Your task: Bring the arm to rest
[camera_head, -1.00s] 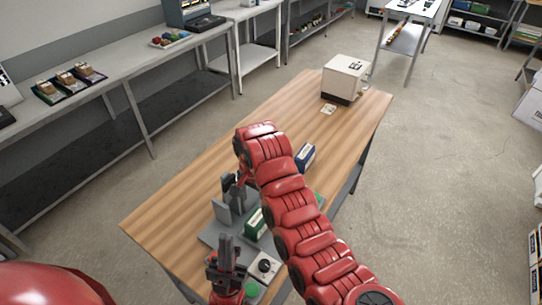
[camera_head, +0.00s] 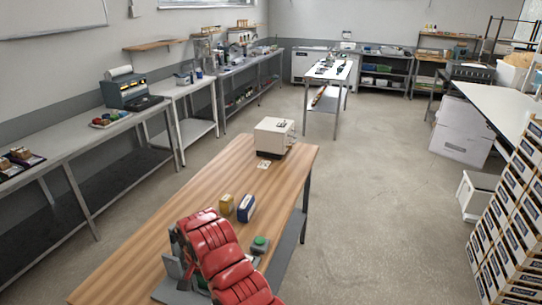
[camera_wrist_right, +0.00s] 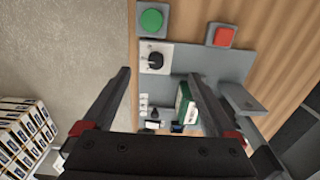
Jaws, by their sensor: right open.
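My right arm (camera_head: 215,245) is red and reaches over the near part of the wooden table in the head view. Its gripper is mostly hidden behind the arm there. In the right wrist view my right gripper (camera_wrist_right: 162,80) is open, its two dark fingers spread wide. Below it is a grey plate (camera_wrist_right: 205,62) with a green button (camera_wrist_right: 151,19), a red button (camera_wrist_right: 222,36) and a black knob (camera_wrist_right: 155,60). A green and white box (camera_wrist_right: 185,102) shows between the fingers, near the right one; nothing appears gripped. My left gripper is not in view.
A long bench (camera_head: 60,150) runs along the left. Stacked boxes (camera_head: 515,215) stand at right. Floor between is clear.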

